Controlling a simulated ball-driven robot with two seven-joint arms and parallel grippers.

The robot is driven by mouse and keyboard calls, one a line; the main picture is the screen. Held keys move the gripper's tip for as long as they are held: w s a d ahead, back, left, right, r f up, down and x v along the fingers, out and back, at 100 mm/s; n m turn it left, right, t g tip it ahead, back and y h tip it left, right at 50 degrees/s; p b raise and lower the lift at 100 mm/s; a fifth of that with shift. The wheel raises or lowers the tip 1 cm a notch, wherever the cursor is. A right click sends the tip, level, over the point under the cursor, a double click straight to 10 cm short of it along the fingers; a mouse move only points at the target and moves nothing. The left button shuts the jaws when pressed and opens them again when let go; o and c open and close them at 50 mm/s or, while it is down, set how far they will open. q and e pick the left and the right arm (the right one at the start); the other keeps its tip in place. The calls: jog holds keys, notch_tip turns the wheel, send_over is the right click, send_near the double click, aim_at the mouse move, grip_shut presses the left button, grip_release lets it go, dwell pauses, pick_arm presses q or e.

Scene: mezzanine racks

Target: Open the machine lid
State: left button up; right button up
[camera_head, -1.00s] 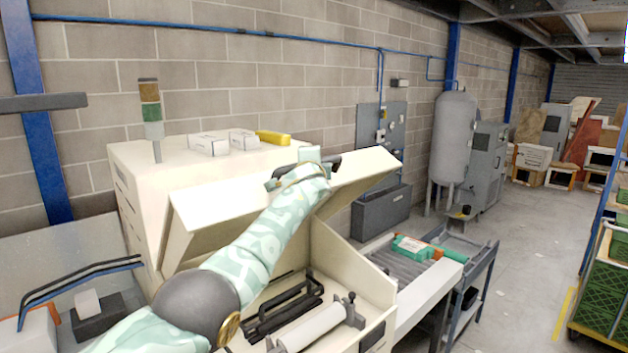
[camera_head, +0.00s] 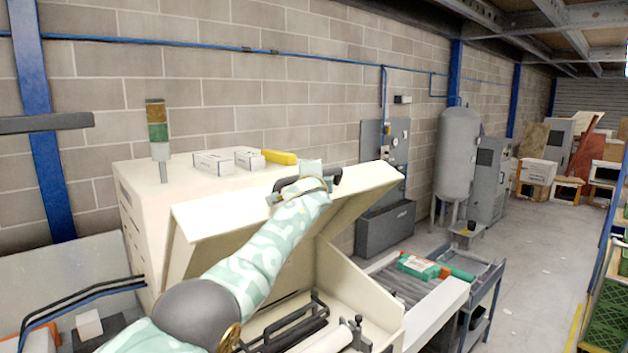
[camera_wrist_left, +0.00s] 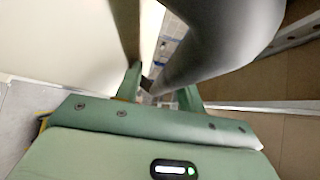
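The machine (camera_head: 135,205) is a cream cabinet against the block wall. Its cream lid (camera_head: 350,205) stands partly raised and tilted, with the front opening exposed below it. A dark lid handle (camera_head: 335,176) runs along the lid's upper edge. My left arm reaches up across the opening, and my left gripper (camera_head: 305,181) is at this handle. In the left wrist view the grey bar of the handle (camera_wrist_left: 205,55) passes between the fingers of my left gripper (camera_wrist_left: 160,92), which appear closed around it. The finger contact is partly hidden. My right gripper is out of view.
White boxes (camera_head: 213,163), a yellow item (camera_head: 280,157) and a signal lamp (camera_head: 157,135) stand on the machine top. A grey cart (camera_head: 478,280) is right of the machine's roller table (camera_head: 408,288). Free floor (camera_head: 535,240) lies further right.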

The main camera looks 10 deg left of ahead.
pick_arm(q)
jog(key=shift+f, duration=0.15)
jog(key=shift+s+d, duration=0.3)
jog(key=shift+d, duration=0.1)
jog(key=shift+s+b, duration=0.3)
jog(key=shift+b, duration=0.1)
jog(key=shift+s, duration=0.4)
jog(key=s+d+r+b, duration=0.1)
jog(key=s+b, duration=0.4)
jog(key=s, duration=0.9)
